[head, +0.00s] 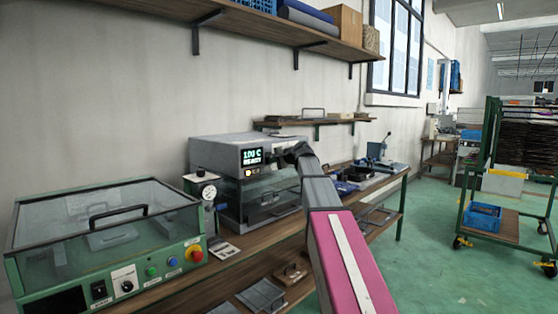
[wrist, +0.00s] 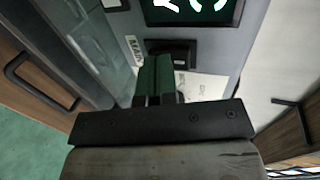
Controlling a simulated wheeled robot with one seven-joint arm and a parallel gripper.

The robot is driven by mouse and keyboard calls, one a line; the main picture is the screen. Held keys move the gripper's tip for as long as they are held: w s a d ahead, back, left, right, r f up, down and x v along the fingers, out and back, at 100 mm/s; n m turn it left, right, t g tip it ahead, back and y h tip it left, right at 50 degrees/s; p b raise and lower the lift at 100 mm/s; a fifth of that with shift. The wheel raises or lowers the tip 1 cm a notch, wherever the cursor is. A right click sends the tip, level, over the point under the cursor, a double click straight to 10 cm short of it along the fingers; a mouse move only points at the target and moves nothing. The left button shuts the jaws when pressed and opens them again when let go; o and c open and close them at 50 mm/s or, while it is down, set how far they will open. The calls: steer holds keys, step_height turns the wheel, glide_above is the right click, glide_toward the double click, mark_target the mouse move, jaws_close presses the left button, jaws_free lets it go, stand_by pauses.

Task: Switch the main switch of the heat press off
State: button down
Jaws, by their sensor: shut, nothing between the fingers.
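The heat press (head: 215,152) is a grey box on the bench with a lit display (head: 252,157) reading about 100 C and READY. In the wrist view its front panel (wrist: 232,60) fills the middle, with part of the display (wrist: 195,10) at the top. Below that is a black switch housing (wrist: 183,47) beside a label starting MAIN (wrist: 132,46). My gripper (wrist: 157,60) is shut and empty, its green fingertips right at the switch and covering much of it. I cannot tell contact or the rocker's position. In the head view my gripper (head: 289,155) is dark and small at the press front.
A green-framed unit (head: 105,250) with a clear lid, buttons and its own black switch (head: 99,290) stands at left. A pressure gauge (head: 208,192) is beside the press. A shelf (head: 215,20) hangs above. A green cart (head: 508,226) stands on the right; the floor before it is free.

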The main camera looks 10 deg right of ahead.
steer(key=shift+w+a+f, duration=0.1)
steer(key=shift+w+a, duration=0.05)
steer(key=shift+w+a+f, duration=0.15)
steer(key=shift+w, duration=0.05)
stand_by(0.3)
steer(key=shift+w, duration=0.1)
steer(key=shift+w+r, duration=0.2)
steer(key=shift+r, duration=0.85)
steer(key=f+v, duration=0.1)
steer(key=v, duration=1.3)
steer(key=shift+s, duration=0.4)
